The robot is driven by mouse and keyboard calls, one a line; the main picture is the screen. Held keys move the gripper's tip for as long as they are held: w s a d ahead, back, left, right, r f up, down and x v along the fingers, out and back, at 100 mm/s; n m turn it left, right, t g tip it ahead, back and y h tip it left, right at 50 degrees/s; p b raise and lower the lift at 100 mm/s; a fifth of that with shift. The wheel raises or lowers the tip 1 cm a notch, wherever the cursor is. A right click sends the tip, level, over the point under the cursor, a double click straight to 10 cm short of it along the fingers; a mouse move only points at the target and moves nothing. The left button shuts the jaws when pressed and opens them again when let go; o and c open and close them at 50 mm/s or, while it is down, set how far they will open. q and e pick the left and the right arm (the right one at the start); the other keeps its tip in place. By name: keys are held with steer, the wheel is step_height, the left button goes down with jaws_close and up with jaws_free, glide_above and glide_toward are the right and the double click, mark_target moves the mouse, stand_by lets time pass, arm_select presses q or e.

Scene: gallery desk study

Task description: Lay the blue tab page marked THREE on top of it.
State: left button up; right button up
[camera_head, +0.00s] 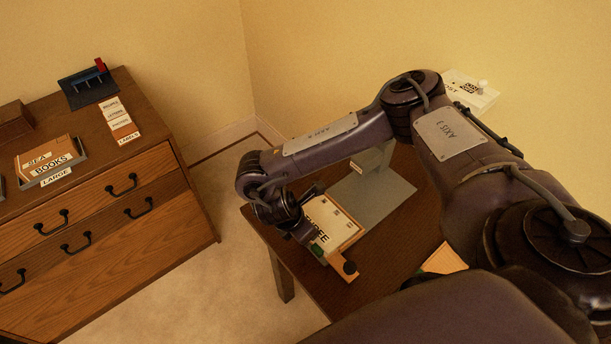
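A pale page (336,222) with large dark letters, of which only the ending "REE" reads clearly, lies on or just above a wooden board (350,252) on the dark table. A small green tab (318,249) shows at its near left corner; no blue tab can be made out. My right gripper (306,233) is at the left edge of the page, pointing down, with its wrist covering part of it. Its fingertips are mostly hidden, so I cannot tell whether it grips the page. My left gripper is not in view.
A grey mat (372,200) lies behind the board, and a white box (470,92) stands at the back. Another wooden piece (443,260) is partly hidden by my arm. A drawer chest (110,200) with books and labels stands left, across open floor.

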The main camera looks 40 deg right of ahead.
steer(key=o, duration=1)
steer(key=shift+o, duration=0.2)
steer(key=shift+r, duration=0.1)
